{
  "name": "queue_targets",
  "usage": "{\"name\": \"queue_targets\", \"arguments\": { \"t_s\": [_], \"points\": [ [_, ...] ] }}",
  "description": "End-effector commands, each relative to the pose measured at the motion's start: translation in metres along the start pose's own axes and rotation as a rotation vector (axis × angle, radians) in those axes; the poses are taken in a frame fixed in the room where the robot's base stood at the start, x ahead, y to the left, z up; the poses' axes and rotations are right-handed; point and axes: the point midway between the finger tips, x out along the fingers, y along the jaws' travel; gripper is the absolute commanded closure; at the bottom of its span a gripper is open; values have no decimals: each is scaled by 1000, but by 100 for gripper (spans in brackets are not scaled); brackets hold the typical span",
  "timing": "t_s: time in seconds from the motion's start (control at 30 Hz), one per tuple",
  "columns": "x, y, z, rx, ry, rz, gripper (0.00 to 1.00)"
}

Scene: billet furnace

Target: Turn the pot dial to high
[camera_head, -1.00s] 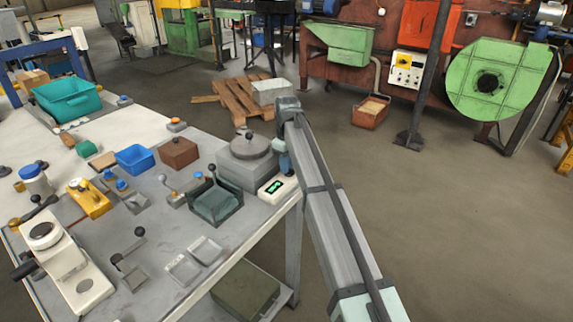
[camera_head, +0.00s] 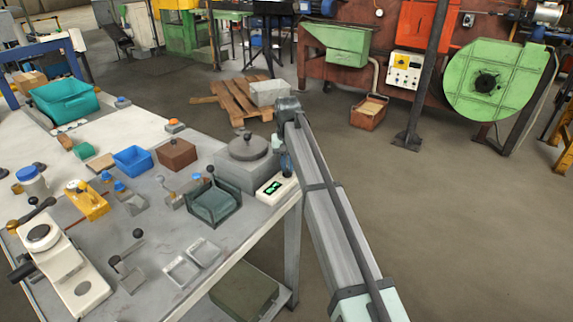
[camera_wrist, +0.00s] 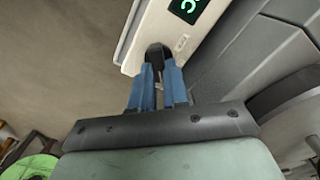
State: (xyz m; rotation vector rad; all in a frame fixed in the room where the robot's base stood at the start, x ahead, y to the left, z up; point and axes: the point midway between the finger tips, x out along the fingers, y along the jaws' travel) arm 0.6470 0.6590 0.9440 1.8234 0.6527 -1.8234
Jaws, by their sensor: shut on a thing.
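The pot (camera_head: 240,168) is a grey block with a round grey lid and a knob, at the right edge of the bench. A white control box (camera_head: 277,189) with a green-lit display stands against it; the box also shows in the wrist view (camera_wrist: 162,20). The dial (camera_wrist: 155,52) is a small black knob at the box's end. My gripper (camera_wrist: 157,72) has two blue fingers, shut on the dial from either side. In the head view, my gripper (camera_head: 286,164) is partly hidden by my arm. The dial's setting and the display's figures are not readable.
A teal-grey tray with a lever (camera_head: 213,203) stands just in front of the pot. A brown box (camera_head: 176,153) and a blue bin (camera_head: 133,159) are to its left. The floor beyond the bench's right edge is open.

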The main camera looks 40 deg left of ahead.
Motion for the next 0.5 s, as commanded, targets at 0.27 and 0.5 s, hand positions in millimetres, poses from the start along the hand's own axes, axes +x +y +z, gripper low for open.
{"name": "queue_targets", "arguments": {
  "t_s": [0.27, 0.5],
  "points": [
    [0, 1, 0, 130, 1, -1, 100],
    [0, 1, 0, 175, 1, -1, 100]
  ]
}}
